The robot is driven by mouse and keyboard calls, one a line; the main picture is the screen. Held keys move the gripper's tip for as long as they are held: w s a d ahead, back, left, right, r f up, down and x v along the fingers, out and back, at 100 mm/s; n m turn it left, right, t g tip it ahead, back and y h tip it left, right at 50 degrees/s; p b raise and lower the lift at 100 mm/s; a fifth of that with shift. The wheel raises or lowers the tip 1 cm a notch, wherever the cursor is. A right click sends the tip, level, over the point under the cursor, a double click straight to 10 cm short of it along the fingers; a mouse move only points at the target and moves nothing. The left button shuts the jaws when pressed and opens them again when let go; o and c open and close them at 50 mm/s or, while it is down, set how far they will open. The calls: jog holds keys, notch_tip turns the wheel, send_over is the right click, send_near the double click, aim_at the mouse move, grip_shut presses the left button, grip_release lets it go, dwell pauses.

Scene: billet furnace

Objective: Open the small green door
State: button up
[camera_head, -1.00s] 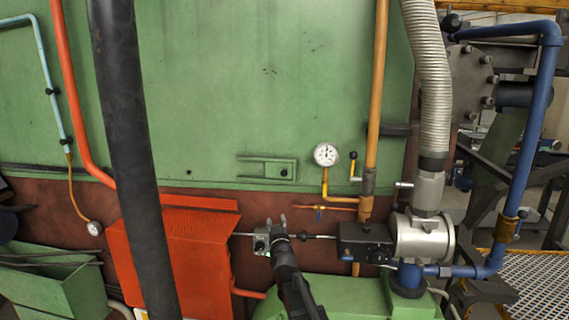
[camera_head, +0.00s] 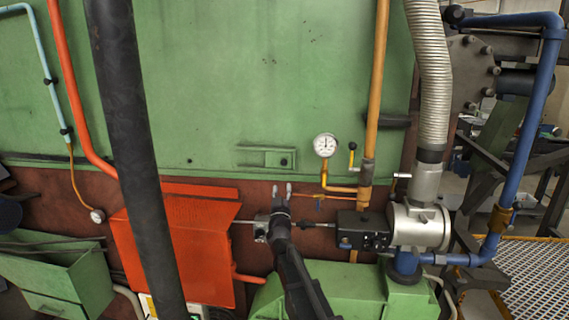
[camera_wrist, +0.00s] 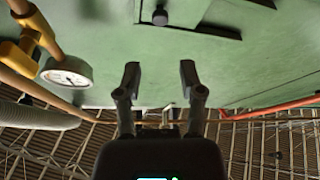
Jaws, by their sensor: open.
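The small green door (camera_head: 258,157) is a flat panel low on the large green furnace wall, with a dark round knob (camera_head: 284,161) at its right end. It looks closed. In the wrist view the knob (camera_wrist: 160,17) shows at the top centre, with part of the small green door (camera_wrist: 215,15) around it. My gripper (camera_head: 281,190) is open and empty, just below the knob in the head view. In the wrist view my gripper (camera_wrist: 160,78) has its two fingers apart, with the knob beyond them and not touched.
A pressure gauge (camera_head: 326,145) and yellow pipe (camera_head: 374,90) stand right of the door; the gauge (camera_wrist: 67,76) also shows in the wrist view. An orange box (camera_head: 200,245) is lower left. A rod (camera_head: 310,225) and dark valve block (camera_head: 358,230) lie below. The green wall above is clear.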

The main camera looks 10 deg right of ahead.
aim_at(284, 164)
jog(key=p+x, duration=0.4)
jog(key=x, duration=0.9)
jog(key=shift+w+p, duration=0.15)
jog(key=shift+p, duration=0.2)
grip_shut()
